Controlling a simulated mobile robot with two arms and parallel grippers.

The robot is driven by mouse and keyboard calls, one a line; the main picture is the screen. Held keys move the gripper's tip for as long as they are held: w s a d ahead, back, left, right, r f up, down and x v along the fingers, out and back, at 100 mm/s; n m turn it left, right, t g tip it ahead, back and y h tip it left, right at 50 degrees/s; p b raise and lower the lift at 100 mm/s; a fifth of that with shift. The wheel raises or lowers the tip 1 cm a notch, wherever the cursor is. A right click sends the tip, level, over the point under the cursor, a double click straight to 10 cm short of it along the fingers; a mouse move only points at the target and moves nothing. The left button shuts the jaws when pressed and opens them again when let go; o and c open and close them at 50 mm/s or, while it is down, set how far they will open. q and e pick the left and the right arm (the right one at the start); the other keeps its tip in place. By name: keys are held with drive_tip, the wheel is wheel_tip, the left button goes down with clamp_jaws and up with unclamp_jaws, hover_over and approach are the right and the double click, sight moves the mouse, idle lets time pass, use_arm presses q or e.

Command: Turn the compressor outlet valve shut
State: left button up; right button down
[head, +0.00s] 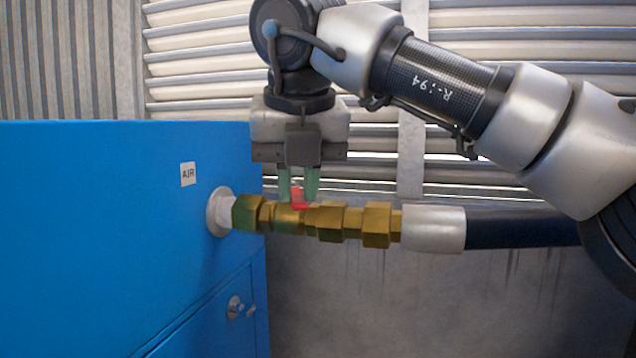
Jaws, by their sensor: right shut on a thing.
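The compressor outlet valve is a brass valve body (290,219) in a row of brass fittings. The fittings run from a pale flange on the side of the blue compressor cabinet (110,240). Its red handle (298,197) shows between the green fingers of my right gripper (299,188). My right gripper points down from above and is shut on the red handle. The fingers partly hide the handle, so its full length and angle are hard to tell. My left gripper is not in view.
A black hose (520,228) with a pale metal collar (433,228) leads right from the fittings. An AIR label (188,174) is on the cabinet. Louvred slats (200,60) form the wall behind. Space below the fittings looks clear.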

drive_tip(key=shift+a+r+m+h+p, duration=0.1)
drive_tip(key=shift+a+m+h+p, duration=0.35)
drive_tip(key=shift+a+m, duration=0.65)
drive_tip(key=shift+a+r+m+h+p, duration=0.1)
drive_tip(key=shift+a+m+h+p, duration=0.5)
drive_tip(key=shift+m, duration=0.8)
drive_tip(key=shift+a, duration=0.1)
drive_tip(key=c, duration=1.3)
unclamp_jaws()
drive_tip(key=shift+o, duration=1.2)
drive_tip(key=shift+a+f, duration=0.1)
drive_tip(key=shift+a, duration=0.05)
drive_tip(key=d+p+v, duration=0.1)
drive_tip(key=p+v, duration=0.4)
drive_tip(key=v, duration=0.5)
drive_tip(key=shift+s+a+r, duration=0.25)
drive_tip(key=shift+a+r, duration=0.1)
drive_tip(key=shift+a, duration=0.15)
